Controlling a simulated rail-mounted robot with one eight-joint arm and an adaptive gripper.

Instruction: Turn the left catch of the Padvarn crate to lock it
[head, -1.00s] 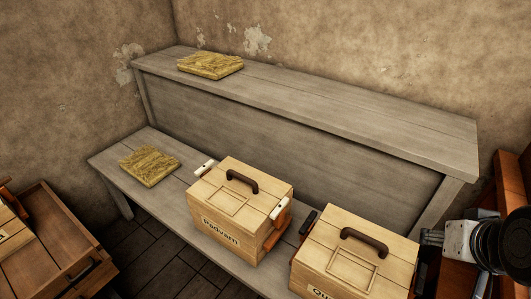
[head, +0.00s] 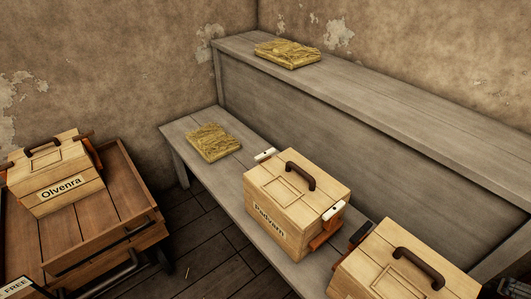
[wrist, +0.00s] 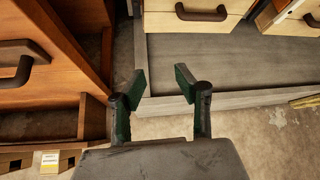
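The Padvarn crate (head: 290,210) is a pale wooden box with a dark handle, standing on the lower grey bench. Its left catch (head: 265,155) is a small white piece at the crate's upper left side. A second white catch (head: 333,211) sits on an orange bracket at its right side. In the wrist view my gripper (wrist: 161,88) is open and empty, with its two green-padded fingers apart and touching nothing. It is away from the crate. A white catch on an orange bracket also shows at that view's top right corner, probably on the Padvarn crate.
Another crate (head: 400,265) with a dark handle stands right of Padvarn. The Olvenra crate (head: 60,175) sits on a wooden cart (head: 125,205) at left. Straw-coloured slabs lie on the bench (head: 213,141) and upper shelf (head: 288,53). A brown cabinet (wrist: 60,45) is beside my gripper.

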